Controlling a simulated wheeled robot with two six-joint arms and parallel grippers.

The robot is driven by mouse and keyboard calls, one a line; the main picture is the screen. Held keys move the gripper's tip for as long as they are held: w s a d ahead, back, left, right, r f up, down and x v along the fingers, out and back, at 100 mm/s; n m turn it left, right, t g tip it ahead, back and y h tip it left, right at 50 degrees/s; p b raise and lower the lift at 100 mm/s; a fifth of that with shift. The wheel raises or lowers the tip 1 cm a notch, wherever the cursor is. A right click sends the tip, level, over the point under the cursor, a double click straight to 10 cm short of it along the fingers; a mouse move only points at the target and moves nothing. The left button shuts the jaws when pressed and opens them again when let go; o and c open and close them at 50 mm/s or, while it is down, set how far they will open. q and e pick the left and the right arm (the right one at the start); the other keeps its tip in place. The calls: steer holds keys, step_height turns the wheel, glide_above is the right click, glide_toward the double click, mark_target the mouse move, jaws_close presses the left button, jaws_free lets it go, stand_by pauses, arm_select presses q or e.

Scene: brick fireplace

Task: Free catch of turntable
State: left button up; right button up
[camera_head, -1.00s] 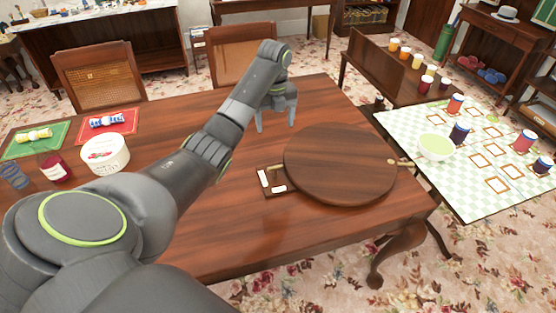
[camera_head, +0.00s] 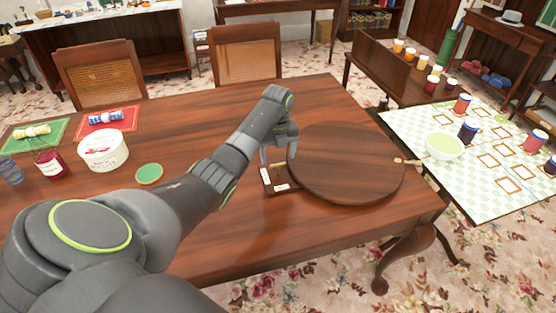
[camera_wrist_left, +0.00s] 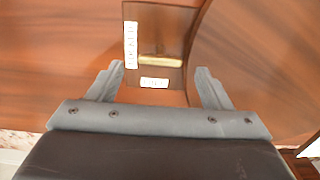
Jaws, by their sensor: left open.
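The turntable (camera_head: 350,165) is a round dark wood disc on the table; part of it shows in the left wrist view (camera_wrist_left: 250,60). At its left edge lies a small dark plate (camera_head: 268,190) with two white labels, also in the left wrist view (camera_wrist_left: 150,22). A brass bar (camera_wrist_left: 160,61), seemingly the catch, lies across the plate towards the disc. My left gripper (camera_head: 279,156) is just above the plate. In the left wrist view its open, empty fingers (camera_wrist_left: 160,75) are apart, with the plate between and ahead of them. My right gripper is not in view.
A small pale knob (camera_head: 400,160) sticks out at the turntable's right edge. A white tub (camera_head: 103,151), a red jar (camera_head: 50,163) and a green disc (camera_head: 149,173) are on the left of the table. A checked mat (camera_head: 480,205) with a bowl (camera_head: 444,146) lies right.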

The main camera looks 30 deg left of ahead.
mark_target(278, 168)
arm_select(q)
steer(key=shift+f, duration=1.45)
steer(key=shift+c, duration=0.3)
steer(key=c, duration=0.9)
